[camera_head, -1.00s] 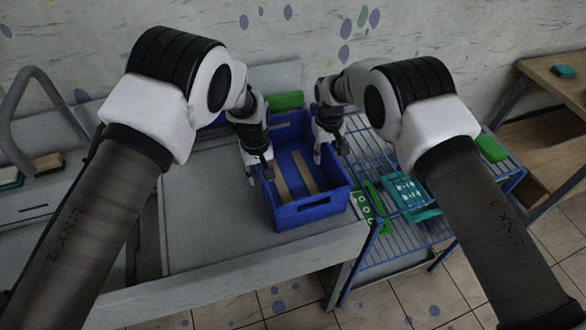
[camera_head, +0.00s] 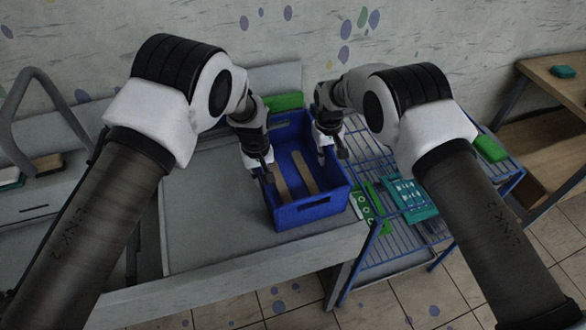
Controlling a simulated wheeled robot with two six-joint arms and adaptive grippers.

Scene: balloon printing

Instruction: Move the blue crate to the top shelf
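The blue crate (camera_head: 308,212) sits upright on the right end of the grey work surface, with brown strips (camera_head: 305,172) lying inside it. My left gripper (camera_head: 260,172) is at the crate's left wall, pointing down. My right gripper (camera_head: 331,152) is at the crate's right wall, also pointing down. The finger gaps are small and partly hidden, so I cannot tell whether either gripper is closed on a wall. The blue wire shelf rack (camera_head: 413,235) stands directly right of the crate.
Teal and green items (camera_head: 410,197) lie on the rack, and a green block (camera_head: 490,149) sits at its right end. A green object (camera_head: 284,102) lies behind the crate. A wooden table (camera_head: 552,80) stands at far right. The grey surface (camera_head: 210,225) left of the crate is clear.

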